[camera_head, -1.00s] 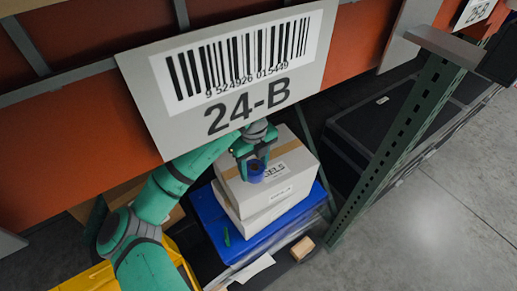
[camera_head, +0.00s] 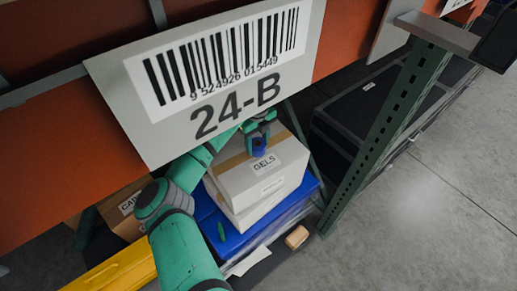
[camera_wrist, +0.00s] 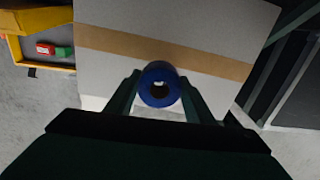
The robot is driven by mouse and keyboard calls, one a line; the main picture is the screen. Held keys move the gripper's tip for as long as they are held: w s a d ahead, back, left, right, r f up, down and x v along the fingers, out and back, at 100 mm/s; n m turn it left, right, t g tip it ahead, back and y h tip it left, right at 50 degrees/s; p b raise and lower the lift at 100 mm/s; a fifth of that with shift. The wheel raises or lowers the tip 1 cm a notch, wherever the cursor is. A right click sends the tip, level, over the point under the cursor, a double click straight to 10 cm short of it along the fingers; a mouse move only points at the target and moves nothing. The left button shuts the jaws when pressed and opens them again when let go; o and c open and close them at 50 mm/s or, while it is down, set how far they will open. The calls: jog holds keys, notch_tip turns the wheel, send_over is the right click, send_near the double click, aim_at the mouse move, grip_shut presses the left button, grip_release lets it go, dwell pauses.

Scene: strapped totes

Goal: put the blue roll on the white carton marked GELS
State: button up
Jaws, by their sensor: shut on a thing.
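The blue roll (camera_wrist: 159,86) is between the two fingers of my gripper (camera_wrist: 160,98) in the wrist view, and the gripper is shut on it. The roll's round end with its dark core faces the wrist camera. In the head view the roll (camera_head: 258,147) and my gripper (camera_head: 259,138) are over the top of the white carton marked GELS (camera_head: 282,182). A tan tape strip runs across the carton's top, which also shows behind the roll in the wrist view (camera_wrist: 200,30). I cannot tell whether the roll touches the carton.
The carton sits on another white box (camera_head: 233,217) on a blue tote lid (camera_head: 222,240). The 24-B sign (camera_head: 215,75) hangs close above my arm. A green rack post (camera_head: 385,135) stands right. A yellow bin (camera_head: 115,272) is lower left.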

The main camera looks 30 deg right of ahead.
aim_at(259, 149)
jog(key=shift+w+d+f, duration=0.1)
jog(key=shift+d+f, duration=0.25)
jog(key=shift+d, duration=0.05)
jog(key=shift+d+f, duration=0.15)
jog(key=shift+f, duration=1.55)
jog(key=shift+f, duration=0.15)
jog(key=o, duration=1.1)
notch_tip(259, 149, up, 12)
jog(key=shift+r, duration=0.2)
